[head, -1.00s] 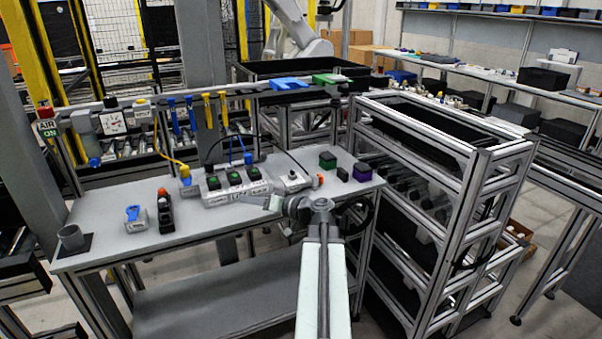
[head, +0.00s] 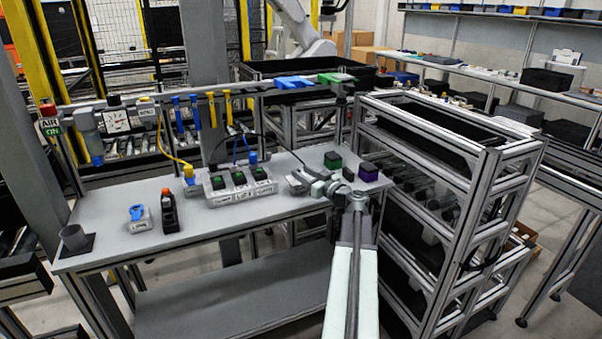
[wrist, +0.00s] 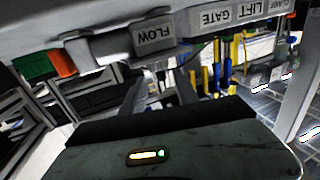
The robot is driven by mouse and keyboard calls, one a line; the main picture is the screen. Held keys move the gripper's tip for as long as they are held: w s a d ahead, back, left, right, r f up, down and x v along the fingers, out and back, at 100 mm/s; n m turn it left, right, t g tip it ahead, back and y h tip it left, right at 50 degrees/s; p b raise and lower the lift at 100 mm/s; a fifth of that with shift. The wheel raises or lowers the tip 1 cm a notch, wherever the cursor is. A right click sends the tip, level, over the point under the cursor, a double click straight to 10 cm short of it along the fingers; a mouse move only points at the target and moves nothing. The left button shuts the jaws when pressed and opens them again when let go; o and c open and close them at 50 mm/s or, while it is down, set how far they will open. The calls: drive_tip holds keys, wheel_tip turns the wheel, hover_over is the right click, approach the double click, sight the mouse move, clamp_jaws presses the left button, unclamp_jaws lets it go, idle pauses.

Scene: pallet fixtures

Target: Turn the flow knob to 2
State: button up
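The flow unit is a small grey box on the bench, partly hidden behind my gripper in the head view (head: 296,182). The knob's pointer and scale cannot be read. My gripper (head: 312,180) is just in front of the flow unit in the head view.
Left of the flow unit is a grey station (head: 240,188) with several green-topped switches. A green block (head: 332,160) and a purple block (head: 368,172) stand to the right. A metal rack (head: 440,190) is right of the bench.

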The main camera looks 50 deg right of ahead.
drive_tip(key=shift+w, duration=0.6)
clamp_jaws()
drive_tip(key=shift+d, duration=0.1)
